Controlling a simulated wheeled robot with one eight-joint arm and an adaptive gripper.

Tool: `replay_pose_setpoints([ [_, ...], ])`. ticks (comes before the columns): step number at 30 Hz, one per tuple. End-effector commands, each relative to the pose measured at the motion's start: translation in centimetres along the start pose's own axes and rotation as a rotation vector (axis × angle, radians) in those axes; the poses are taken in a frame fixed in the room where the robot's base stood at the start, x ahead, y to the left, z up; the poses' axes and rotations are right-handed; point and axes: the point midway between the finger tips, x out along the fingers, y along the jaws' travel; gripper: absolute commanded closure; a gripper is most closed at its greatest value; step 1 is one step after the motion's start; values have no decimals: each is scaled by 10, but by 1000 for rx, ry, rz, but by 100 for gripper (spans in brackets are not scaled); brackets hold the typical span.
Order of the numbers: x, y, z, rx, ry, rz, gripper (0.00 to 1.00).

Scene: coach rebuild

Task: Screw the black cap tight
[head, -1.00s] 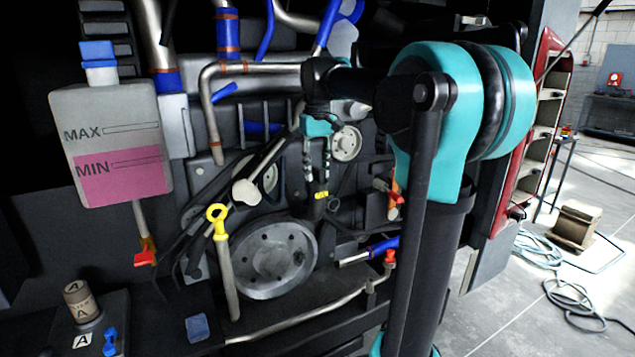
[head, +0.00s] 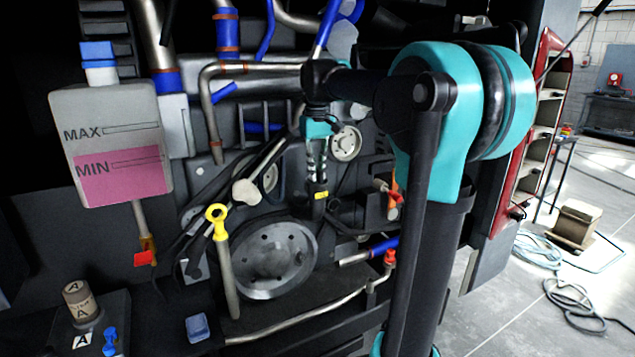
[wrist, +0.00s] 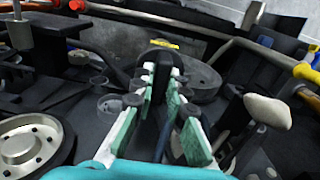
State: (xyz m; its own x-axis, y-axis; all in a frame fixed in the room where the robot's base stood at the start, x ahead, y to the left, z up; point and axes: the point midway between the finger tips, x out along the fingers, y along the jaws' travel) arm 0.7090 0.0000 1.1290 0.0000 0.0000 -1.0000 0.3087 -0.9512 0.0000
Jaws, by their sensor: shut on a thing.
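My gripper (head: 317,180) points down in front of the engine, left of my teal arm joint. In the wrist view its green-padded fingers (wrist: 158,88) are shut on a black piece, which I take to be the black cap (wrist: 153,62). The fingers hide most of the cap, so I cannot tell how tightly it sits. Directly below the fingertips in the head view is a black neck (head: 319,208) with a yellow mark (head: 321,194).
A tank of pink fluid (head: 112,140) hangs at the left. A yellow-ringed dipstick (head: 222,250) and a large pulley (head: 272,262) are near the gripper's lower left. A red valve handle (head: 388,190) and pipes lie to the right. A pale knob (wrist: 267,112) shows in the wrist view.

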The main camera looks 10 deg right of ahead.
Motion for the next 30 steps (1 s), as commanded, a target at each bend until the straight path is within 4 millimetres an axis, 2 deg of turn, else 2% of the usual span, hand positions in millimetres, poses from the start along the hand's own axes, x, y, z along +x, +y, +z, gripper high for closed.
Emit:
replay_pose_setpoints([
  [11, 0, 0, 0, 13, 0, 0, 100],
  [24, 0, 0, 0, 484, 0, 0, 100],
  [30, 0, 0, 0, 528, 0, 0, 100],
])
